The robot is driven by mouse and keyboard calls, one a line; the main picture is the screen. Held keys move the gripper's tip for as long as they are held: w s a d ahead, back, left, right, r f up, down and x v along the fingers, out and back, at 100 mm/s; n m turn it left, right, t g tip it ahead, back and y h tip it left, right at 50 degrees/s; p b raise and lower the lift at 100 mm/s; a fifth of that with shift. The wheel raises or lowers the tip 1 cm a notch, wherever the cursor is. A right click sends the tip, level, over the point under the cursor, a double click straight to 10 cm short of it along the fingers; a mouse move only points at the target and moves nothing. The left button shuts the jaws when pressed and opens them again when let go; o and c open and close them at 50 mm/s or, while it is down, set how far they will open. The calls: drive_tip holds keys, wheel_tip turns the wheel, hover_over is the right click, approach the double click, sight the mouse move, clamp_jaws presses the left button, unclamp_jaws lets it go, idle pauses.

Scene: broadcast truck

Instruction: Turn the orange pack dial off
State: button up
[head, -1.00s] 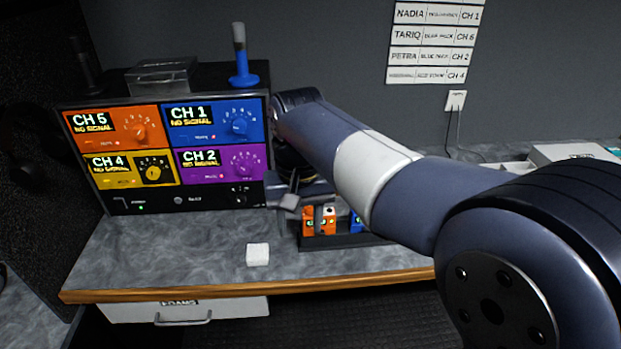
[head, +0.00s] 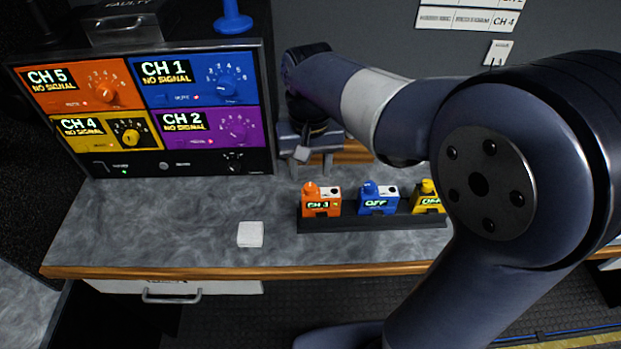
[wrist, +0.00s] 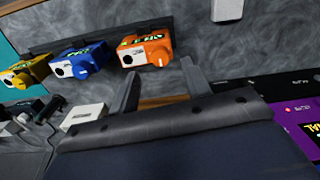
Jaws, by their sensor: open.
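The orange pack (head: 320,200) stands at the left end of a dark rack (head: 370,222) on the counter. Its display reads CH with a digit that looks like 3, and an orange dial (head: 310,188) sits on its top left. My gripper (head: 311,172) hangs above and behind the pack in the head view, open and empty, apart from it. In the wrist view the gripper fingers (wrist: 160,82) are apart, with the orange pack (wrist: 145,50) just beyond them.
A blue pack (head: 378,200) reading OFF and a yellow pack (head: 430,200) stand to the right in the rack. A receiver unit (head: 120,168) with four-coloured panels stands at left. A white block (head: 250,234) lies on the counter.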

sight(310, 187)
drive_tip(key=shift+f, duration=2.25)
drive_tip(key=c, duration=1)
